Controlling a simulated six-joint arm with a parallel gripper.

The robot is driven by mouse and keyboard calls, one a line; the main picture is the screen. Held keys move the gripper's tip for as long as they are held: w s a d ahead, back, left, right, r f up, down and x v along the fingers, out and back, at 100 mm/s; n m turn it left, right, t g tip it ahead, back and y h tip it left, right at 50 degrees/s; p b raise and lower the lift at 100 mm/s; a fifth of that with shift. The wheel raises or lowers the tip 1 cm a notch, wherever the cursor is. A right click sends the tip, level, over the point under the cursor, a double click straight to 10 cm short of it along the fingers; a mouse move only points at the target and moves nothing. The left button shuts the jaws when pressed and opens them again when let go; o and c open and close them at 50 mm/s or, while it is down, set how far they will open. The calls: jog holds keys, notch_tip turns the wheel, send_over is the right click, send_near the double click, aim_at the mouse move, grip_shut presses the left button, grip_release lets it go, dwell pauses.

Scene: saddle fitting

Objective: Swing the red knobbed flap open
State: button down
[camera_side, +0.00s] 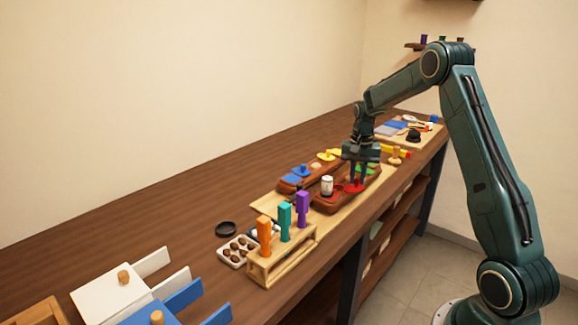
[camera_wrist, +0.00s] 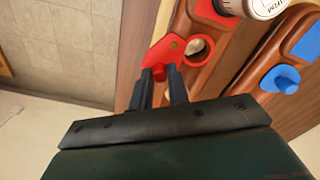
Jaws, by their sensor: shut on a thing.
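The red flap (camera_wrist: 165,53) lies on a dark reddish-brown wooden block (camera_wrist: 222,48), and a small brass-coloured pivot shows on it. My gripper (camera_wrist: 161,77) is shut on the flap's red knob, one dark finger on each side. The flap sits to the left of a round hole (camera_wrist: 198,48) in the wrist view, with the hole largely uncovered and something pale inside. In the side view my gripper (camera_side: 357,182) reaches straight down to the red flap (camera_side: 354,188); its fingers hide the knob there.
A white jar (camera_side: 327,185) stands on the same block, close to my gripper. Blue (camera_side: 300,171), yellow (camera_side: 327,155) and green (camera_side: 367,169) knobbed flaps are nearby. A rack with orange, teal and purple pegs (camera_side: 285,220) stands in front. The table toward the wall is clear.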

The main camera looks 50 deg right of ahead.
aim_at(358, 179)
jog(key=c, duration=1.3)
grip_release()
jog(key=shift+c, duration=0.2)
jog(key=shift+r, duration=0.15)
notch_tip(358, 179, up, 14)
jog(key=shift+f, duration=0.25)
